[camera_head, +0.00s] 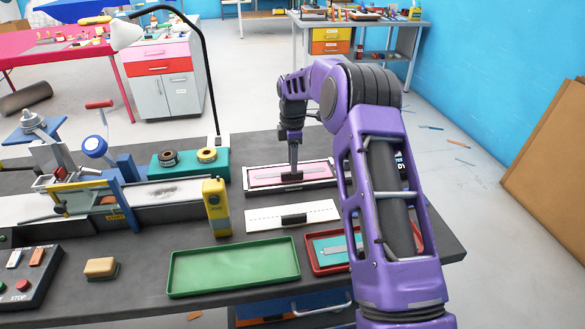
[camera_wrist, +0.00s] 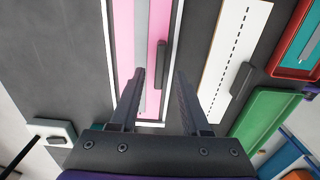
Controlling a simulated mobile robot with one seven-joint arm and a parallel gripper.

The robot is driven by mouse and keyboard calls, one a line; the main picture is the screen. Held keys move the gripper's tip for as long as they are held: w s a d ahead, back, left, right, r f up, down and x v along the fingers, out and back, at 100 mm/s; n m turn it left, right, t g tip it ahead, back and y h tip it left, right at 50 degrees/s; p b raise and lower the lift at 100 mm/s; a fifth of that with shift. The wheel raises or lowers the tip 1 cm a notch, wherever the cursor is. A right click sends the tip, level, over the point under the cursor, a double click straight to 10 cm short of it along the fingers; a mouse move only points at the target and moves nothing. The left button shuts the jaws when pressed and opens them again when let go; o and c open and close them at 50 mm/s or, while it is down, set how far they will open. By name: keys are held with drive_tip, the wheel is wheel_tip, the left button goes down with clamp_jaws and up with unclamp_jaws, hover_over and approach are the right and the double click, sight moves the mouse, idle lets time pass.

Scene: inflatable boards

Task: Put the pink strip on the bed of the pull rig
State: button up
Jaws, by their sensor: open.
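The pink strip (camera_head: 270,174) lies flat inside a white-rimmed frame on the dark bench, right of centre in the head view. In the wrist view the pink strip (camera_wrist: 125,30) has a grey band along its middle, and a small dark block (camera_wrist: 162,64) stands at its right side. My gripper (camera_head: 293,172) points down over the strip. In the wrist view my gripper (camera_wrist: 160,75) is open, with nothing between its fingers; the gap to the strip is unclear. The pull rig (camera_head: 80,190) stands at the bench's left, its long pale bed (camera_head: 170,194) running left to right.
A yellow upright device (camera_head: 216,207) stands between the rig and a white dashed board (camera_head: 265,219). A green tray (camera_head: 235,270) and red tray (camera_head: 318,268) lie at the front. A green block with tape rolls (camera_head: 190,172) and a lamp (camera_head: 208,80) stand behind the bed.

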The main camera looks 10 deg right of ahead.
wheel_tip(320, 180, up, 9)
drive_tip(key=shift+p, duration=0.3)
